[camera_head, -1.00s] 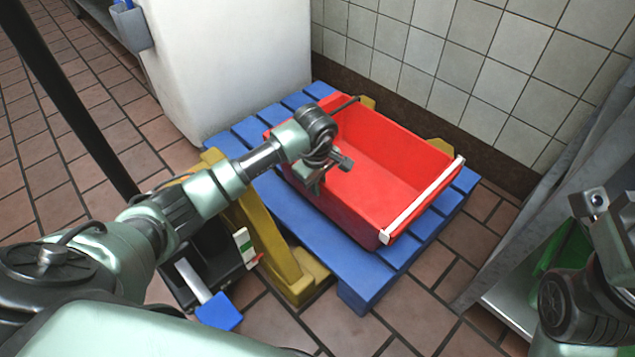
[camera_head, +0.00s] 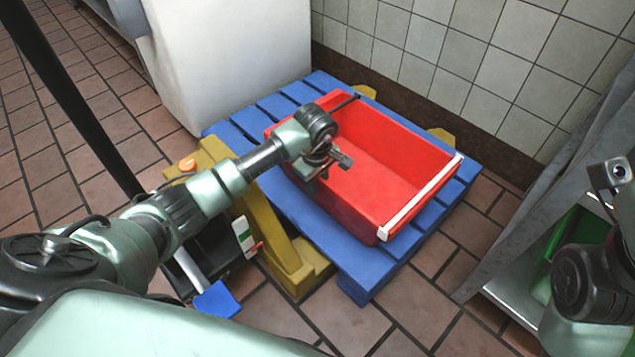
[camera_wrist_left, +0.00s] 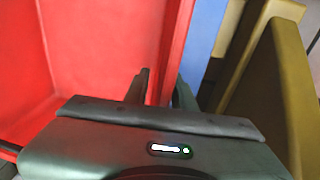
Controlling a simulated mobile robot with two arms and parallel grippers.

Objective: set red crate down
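The red crate (camera_head: 374,168), open-topped and empty, sits upright at the blue pallet (camera_head: 358,286), with a white strip (camera_head: 422,200) along its right end. I cannot tell whether its bottom touches the pallet. My left gripper (camera_head: 322,172) is at the crate's near-left wall. In the left wrist view the two fingers (camera_wrist_left: 160,90) are on either side of the crate's red wall (camera_wrist_left: 172,40), shut on it. My right arm shows at the right edge; its gripper fingers are not in view.
A yellow pallet jack (camera_head: 283,255) stands at the pallet's near-left side. A white block (camera_head: 230,60) is behind left, and a tiled wall (camera_head: 430,60) behind. A grey metal shelf unit (camera_head: 515,255) with a green crate (camera_head: 583,232) stands right. Brick-coloured floor is free in front.

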